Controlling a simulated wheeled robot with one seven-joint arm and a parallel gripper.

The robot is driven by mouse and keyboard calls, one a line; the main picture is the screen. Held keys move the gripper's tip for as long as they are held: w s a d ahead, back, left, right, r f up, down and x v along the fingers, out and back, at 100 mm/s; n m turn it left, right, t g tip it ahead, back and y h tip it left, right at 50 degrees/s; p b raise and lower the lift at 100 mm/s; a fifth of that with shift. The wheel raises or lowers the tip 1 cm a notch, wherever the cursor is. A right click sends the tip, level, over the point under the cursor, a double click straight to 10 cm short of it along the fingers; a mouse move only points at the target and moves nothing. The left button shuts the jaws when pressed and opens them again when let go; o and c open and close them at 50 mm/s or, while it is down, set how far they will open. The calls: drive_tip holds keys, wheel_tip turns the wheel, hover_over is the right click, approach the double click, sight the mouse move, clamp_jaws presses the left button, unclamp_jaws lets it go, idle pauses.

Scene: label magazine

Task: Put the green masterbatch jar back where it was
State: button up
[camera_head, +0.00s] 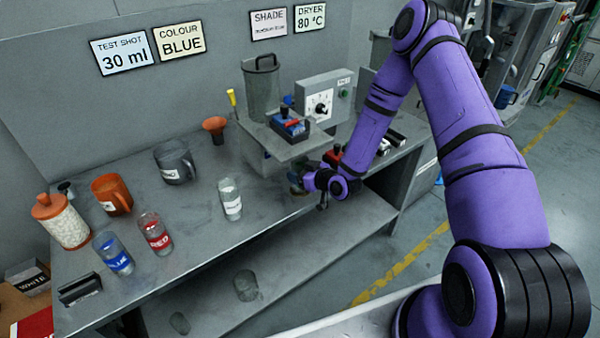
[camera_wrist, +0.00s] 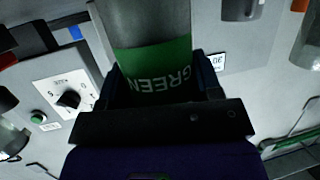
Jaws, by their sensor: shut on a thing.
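The green masterbatch jar (camera_wrist: 155,62) fills the middle of the wrist view, a clear cylinder with a green band reading GREEN. My gripper (camera_wrist: 157,85) is shut on it, with a dark finger on each side of the band. In the head view my gripper (camera_head: 300,182) is at the bench's front edge, just below the dosing unit; the jar cannot be made out clearly there. The blue jar (camera_head: 115,255) and the red jar (camera_head: 155,233) stand close together at the bench's left. A jar with a white label (camera_head: 230,200) stands alone mid-bench.
A grey jug (camera_head: 175,163), an orange mug (camera_head: 112,195), a pellet canister (camera_head: 62,222) and an orange funnel (camera_head: 215,127) stand on the bench. The dosing unit with a dial (camera_head: 322,108) stands behind my gripper. Bare bench lies between the red jar and the white-labelled jar.

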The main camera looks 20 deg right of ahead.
drive_tip(key=shift+f, duration=0.1)
drive_tip(key=o, duration=1.1)
drive_tip(key=shift+f, duration=0.1)
drive_tip(key=v, duration=1)
drive_tip(key=shift+s+a, duration=0.1)
drive_tip(key=shift+a, duration=0.25)
drive_tip(key=shift+o, duration=0.5)
drive_tip(key=shift+s+d, duration=0.1)
drive_tip(key=shift+s, duration=0.15)
drive_tip(key=shift+w+d+r+x, duration=0.15)
drive_tip(key=shift+r+x, duration=0.15)
drive_tip(key=shift+x, duration=1.35)
drive_tip(key=shift+w+r+x, duration=0.15)
drive_tip(key=shift+r+x, duration=0.15)
drive_tip(key=shift+x, duration=1.3)
drive_tip(key=shift+w+d+r+x, duration=0.15)
drive_tip(key=shift+r+x, duration=0.15)
drive_tip(key=shift+x, duration=1.35)
